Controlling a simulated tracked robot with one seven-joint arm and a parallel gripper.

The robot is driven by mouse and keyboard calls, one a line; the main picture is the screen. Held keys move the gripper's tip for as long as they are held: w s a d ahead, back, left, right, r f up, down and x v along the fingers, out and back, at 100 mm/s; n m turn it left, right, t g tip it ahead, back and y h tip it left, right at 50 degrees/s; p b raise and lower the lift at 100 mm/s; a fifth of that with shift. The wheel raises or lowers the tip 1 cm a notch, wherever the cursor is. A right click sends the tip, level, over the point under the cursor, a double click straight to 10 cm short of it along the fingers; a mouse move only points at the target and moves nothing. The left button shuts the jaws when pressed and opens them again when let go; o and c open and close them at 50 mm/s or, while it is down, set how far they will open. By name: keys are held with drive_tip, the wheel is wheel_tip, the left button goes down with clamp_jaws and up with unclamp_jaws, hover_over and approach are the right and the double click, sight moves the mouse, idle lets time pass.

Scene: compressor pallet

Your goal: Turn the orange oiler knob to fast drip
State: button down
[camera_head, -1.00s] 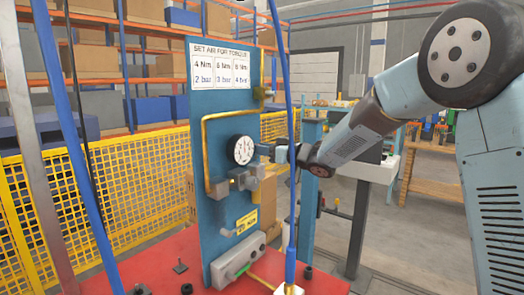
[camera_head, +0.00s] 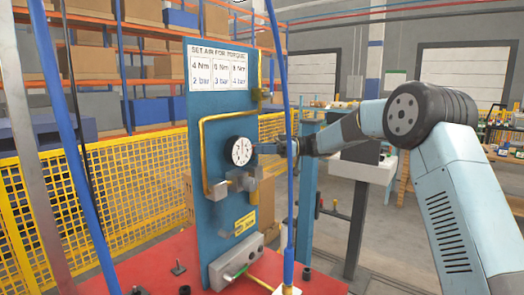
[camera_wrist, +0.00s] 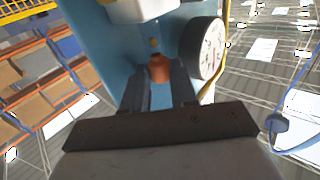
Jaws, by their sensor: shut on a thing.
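The orange oiler knob (camera_wrist: 159,68) shows in the wrist view against the blue panel, between the two dark fingers of my gripper (camera_wrist: 160,82). The fingers are shut on it from both sides. In the head view my gripper (camera_head: 266,148) is level with the pressure gauge, just to its right, and the knob cannot be made out there. The drip setting cannot be read. The white round gauge (camera_head: 239,151) is on the blue panel (camera_head: 217,120); it also shows in the wrist view (camera_wrist: 207,49), right of the knob.
A yellow pipe (camera_head: 204,160) and grey fittings (camera_head: 243,182) sit around and below the gauge. A blue upright hose (camera_head: 290,215) runs in front of the panel's right side. A yellow mesh fence (camera_head: 130,190) stands behind.

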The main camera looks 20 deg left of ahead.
drive_tip(key=shift+w+n+g+h, duration=0.15)
drive_tip(key=shift+n+g+h, duration=0.2)
drive_tip(key=shift+g, duration=0.25)
drive_tip(key=c, duration=1.2)
unclamp_jaws()
drive_tip(key=shift+t, duration=0.3)
drive_tip(key=m+t+y, duration=0.1)
drive_tip(key=t, duration=0.1)
drive_tip(key=s+m+t+y, duration=0.1)
drive_tip(key=m+t, duration=0.1)
drive_tip(key=shift+d, duration=0.1)
drive_tip(key=shift+s+a+m+t+h, duration=0.1)
drive_tip(key=shift+s+m+t+h, duration=0.25)
drive_tip(key=shift+m+t, duration=1.55)
drive_tip(key=shift+s+a+m+t+h, duration=0.1)
drive_tip(key=shift+s+m+t+h, duration=0.2)
drive_tip(key=shift+m+t, duration=1.6)
drive_tip(key=shift+s+m+t+h, duration=0.35)
drive_tip(key=shift+m+t, duration=0.4)
drive_tip(key=shift+t, duration=2.25)
drive_tip(key=shift+t+h, duration=0.25)
drive_tip(key=shift+t, duration=0.05)
